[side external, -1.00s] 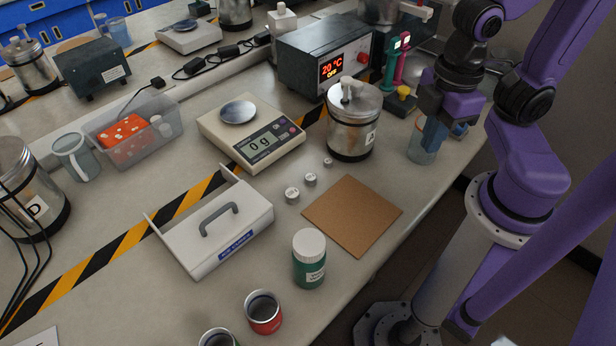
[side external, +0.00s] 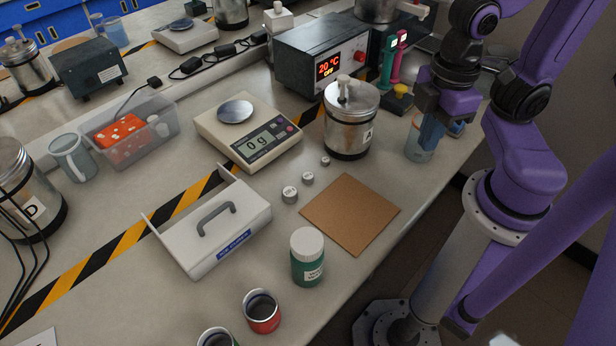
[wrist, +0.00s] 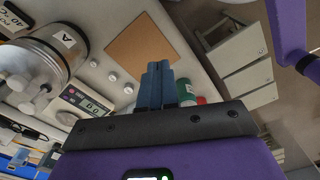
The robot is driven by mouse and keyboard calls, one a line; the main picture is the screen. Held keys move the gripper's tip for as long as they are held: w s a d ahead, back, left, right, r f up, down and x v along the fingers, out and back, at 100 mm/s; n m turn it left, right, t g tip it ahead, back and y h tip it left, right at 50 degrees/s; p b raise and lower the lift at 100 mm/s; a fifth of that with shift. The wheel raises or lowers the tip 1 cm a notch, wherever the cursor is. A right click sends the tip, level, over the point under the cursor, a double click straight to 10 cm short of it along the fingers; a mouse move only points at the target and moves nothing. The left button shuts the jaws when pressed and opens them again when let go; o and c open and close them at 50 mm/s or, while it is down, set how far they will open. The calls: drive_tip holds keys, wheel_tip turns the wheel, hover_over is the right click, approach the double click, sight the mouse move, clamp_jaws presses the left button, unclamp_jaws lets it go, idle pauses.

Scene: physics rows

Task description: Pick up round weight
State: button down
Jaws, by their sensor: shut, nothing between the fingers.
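Three small round metal weights stand in a row on the bench in the side view: the largest (side external: 290,195) by the white handled cover, a middle one (side external: 308,178), and the smallest (side external: 325,161) by the steel vessel. They also show in the wrist view, the largest (wrist: 128,88) nearest my fingers. My gripper (side external: 430,145) is at the right of the bench, well apart from the weights, and overlaps a clear beaker (side external: 413,152) in the side view. In the wrist view its blue fingers (wrist: 157,70) are together, with nothing between them.
A scale (side external: 270,158) reading 0 g and a lidded steel vessel (side external: 352,130) stand behind the weights. A brown square mat (side external: 350,213) lies bare in front. A white handled cover (side external: 190,240), a green bottle (side external: 308,266) and a red cup (side external: 262,318) stand nearer.

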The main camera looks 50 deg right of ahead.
idle(0.4)
drive_tip(key=c, duration=0.7)
unclamp_jaws()
drive_tip(key=shift+c, duration=0.2)
drive_tip(key=n+t+h, duration=0.1)
drive_tip(key=n+h, duration=0.2)
drive_tip(key=n, duration=0.7)
hover_over(308, 176)
drive_tip(key=s+a, duration=0.2)
drive_tip(key=a, duration=0.3)
wheel_tip(308, 176, down, 8)
drive_tip(key=x, duration=1.1)
drive_tip(key=d+x, duration=0.1)
drive_tip(key=x, duration=0.4)
drive_tip(key=shift+f, duration=0.15)
